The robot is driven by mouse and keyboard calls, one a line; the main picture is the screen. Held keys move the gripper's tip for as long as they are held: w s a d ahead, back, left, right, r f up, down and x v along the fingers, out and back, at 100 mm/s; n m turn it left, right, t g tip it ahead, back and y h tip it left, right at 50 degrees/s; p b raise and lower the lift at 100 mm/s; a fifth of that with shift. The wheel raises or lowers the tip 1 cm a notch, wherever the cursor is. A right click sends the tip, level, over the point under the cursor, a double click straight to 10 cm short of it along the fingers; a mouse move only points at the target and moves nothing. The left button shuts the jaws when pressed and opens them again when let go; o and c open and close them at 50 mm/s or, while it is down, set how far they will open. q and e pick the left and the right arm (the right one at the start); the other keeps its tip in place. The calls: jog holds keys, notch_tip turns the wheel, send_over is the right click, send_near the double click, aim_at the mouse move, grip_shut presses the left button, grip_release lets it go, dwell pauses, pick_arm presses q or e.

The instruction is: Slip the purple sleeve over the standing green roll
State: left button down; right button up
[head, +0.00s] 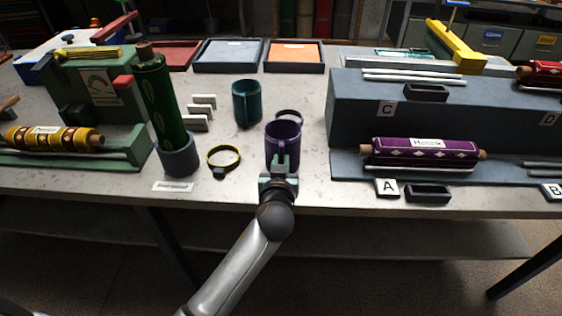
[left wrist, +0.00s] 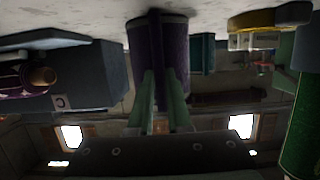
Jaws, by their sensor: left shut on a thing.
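The purple sleeve (head: 283,135) is an open tube with a small tab on its near side, close to the front edge of the table. My left gripper (head: 279,172) is shut on that near side. In the left wrist view the sleeve (left wrist: 172,50) stands beyond the two green fingers (left wrist: 161,100). I cannot tell whether its bottom touches the table. The green roll (head: 165,105) stands to the left, leaning slightly, its lower end in a grey round holder (head: 179,158). The roll also shows at the right edge of the left wrist view (left wrist: 305,125). My right gripper is out of view.
A yellow ring (head: 223,157) lies between holder and sleeve. A teal sleeve (head: 246,108) stands behind, and a dark ring (head: 289,115) shows just behind the purple sleeve. A blue-grey stepped rack (head: 350,120) with a purple roll (head: 425,150) stands to the right.

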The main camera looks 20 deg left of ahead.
aim_at(282, 146)
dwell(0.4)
pick_arm(q)
jog(key=shift+d+r+p, duration=0.15)
jog(key=shift+r+p, duration=2.05)
jog(key=shift+r, duration=0.35)
